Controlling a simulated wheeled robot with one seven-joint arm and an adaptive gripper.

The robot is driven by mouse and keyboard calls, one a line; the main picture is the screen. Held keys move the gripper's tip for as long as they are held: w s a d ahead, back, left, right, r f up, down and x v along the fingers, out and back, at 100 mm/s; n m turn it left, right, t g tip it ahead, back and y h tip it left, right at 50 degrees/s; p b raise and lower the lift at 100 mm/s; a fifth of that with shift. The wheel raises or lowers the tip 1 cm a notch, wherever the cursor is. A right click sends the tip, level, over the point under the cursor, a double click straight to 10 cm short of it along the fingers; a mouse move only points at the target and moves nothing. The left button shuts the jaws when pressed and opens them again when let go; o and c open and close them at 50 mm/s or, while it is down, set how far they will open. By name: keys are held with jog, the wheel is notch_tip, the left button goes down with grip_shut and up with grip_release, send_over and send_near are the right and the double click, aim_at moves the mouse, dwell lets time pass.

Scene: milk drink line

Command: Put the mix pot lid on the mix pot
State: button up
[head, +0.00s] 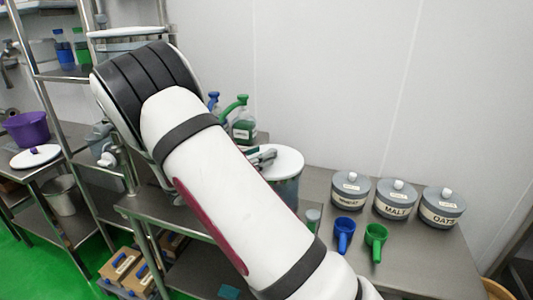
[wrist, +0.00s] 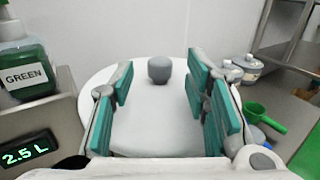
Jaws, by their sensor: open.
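A round white lid with a grey knob (wrist: 160,70) fills the middle of the wrist view. In the head view the white lid (head: 284,160) lies on top of a grey-blue pot (head: 289,190), and it looks level. I take these for the mix pot and its lid; no label on them shows. My gripper (wrist: 158,84) is open, its teal finger pads on either side of the knob with gaps to it. In the head view my gripper (head: 263,156) is at the lid's left edge, partly hidden by my arm. The lid's seating on the rim is hidden in the wrist view.
A green bottle (head: 243,124) stands behind left, near a 2.5 L display (wrist: 27,153). Labelled canisters (head: 396,199), a blue scoop (head: 344,232) and a green scoop (head: 375,238) are to the right. Another white lid (head: 36,156) lies on the left table beside a purple pot (head: 27,128).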

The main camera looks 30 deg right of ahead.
jog(key=a, duration=0.8)
jog(key=s+d+r+m+g+y, duration=0.1)
jog(key=s+r+m+g+y, duration=0.1)
jog(key=s+m+y, duration=0.5)
jog(key=s+d+r+m+g+y, duration=0.1)
jog(key=s+r+m+y, duration=0.2)
jog(key=s, duration=0.8)
jog(key=s+a+r+m+t+y, duration=0.2)
jog(key=s+a+m+t+y, duration=0.1)
jog(key=s+a+m+y, duration=0.1)
jog(key=s+a+r+m+t+y, duration=0.2)
jog(key=s+a+m+t+y, duration=0.1)
jog(key=s+a, duration=0.4)
jog(key=shift+s+r+m+y+b, duration=0.45)
jog(key=shift+s+m, duration=0.3)
jog(key=shift+m, duration=0.45)
